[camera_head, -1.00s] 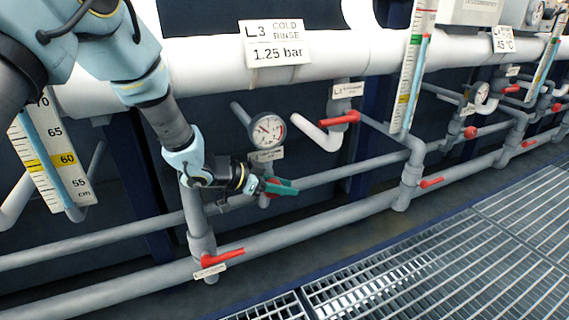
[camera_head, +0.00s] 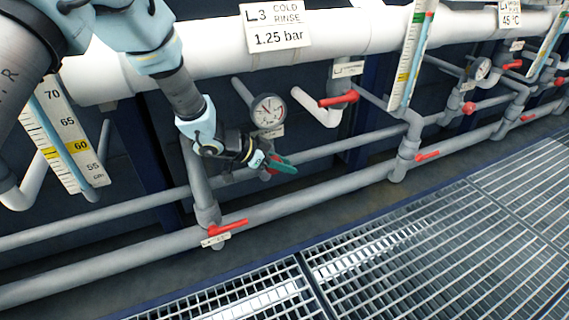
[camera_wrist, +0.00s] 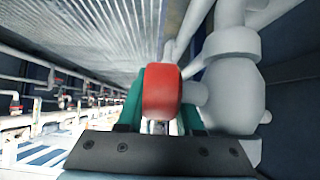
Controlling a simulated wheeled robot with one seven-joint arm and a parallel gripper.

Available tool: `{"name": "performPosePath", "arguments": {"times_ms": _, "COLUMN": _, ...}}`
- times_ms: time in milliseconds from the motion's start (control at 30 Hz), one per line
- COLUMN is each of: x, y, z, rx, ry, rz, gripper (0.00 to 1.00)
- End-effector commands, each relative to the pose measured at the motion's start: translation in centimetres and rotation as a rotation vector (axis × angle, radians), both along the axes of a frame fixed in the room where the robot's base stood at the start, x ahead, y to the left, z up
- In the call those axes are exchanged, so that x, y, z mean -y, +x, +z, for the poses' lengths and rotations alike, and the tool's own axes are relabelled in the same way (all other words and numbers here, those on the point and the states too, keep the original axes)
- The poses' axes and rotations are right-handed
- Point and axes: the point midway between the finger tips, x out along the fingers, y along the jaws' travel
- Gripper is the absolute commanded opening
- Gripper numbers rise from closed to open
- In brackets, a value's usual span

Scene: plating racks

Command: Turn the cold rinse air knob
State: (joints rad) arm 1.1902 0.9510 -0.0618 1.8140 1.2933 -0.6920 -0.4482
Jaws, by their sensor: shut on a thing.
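The cold rinse air knob is a red rounded knob (camera_wrist: 162,91) between my gripper's green fingers in the wrist view. It sits on a short grey stem joined to a grey valve body (camera_wrist: 235,90) at the right. My gripper (camera_head: 283,164) is shut on the knob, below the round pressure gauge (camera_head: 268,111). In the head view the fingers mostly hide the knob. The gauge has a white face with a red section; its exact reading is too small to tell. The sign (camera_head: 276,27) above reads L3 cold rinse, 1.25 bar.
A red lever (camera_head: 228,228) sits on the lower pipe below my gripper, and another red lever (camera_head: 339,99) is to the right of the gauge. A level scale (camera_head: 68,135) stands at the left. Floor grating (camera_head: 400,250) lies open in front.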

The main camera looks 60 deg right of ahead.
Motion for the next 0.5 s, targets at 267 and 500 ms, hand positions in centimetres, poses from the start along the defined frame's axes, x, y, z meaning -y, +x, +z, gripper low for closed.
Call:
{"name": "performPosePath", "arguments": {"times_ms": 267, "x": -0.11, "y": 0.03, "z": -0.11, "rx": 0.000, "ry": 0.002, "rz": 0.000, "gripper": 0.47}}
{"name": "performPosePath", "arguments": {"times_ms": 500, "x": -0.05, "y": 0.01, "z": -0.05, "rx": 0.000, "ry": 0.001, "rz": 0.001, "gripper": 0.47}}
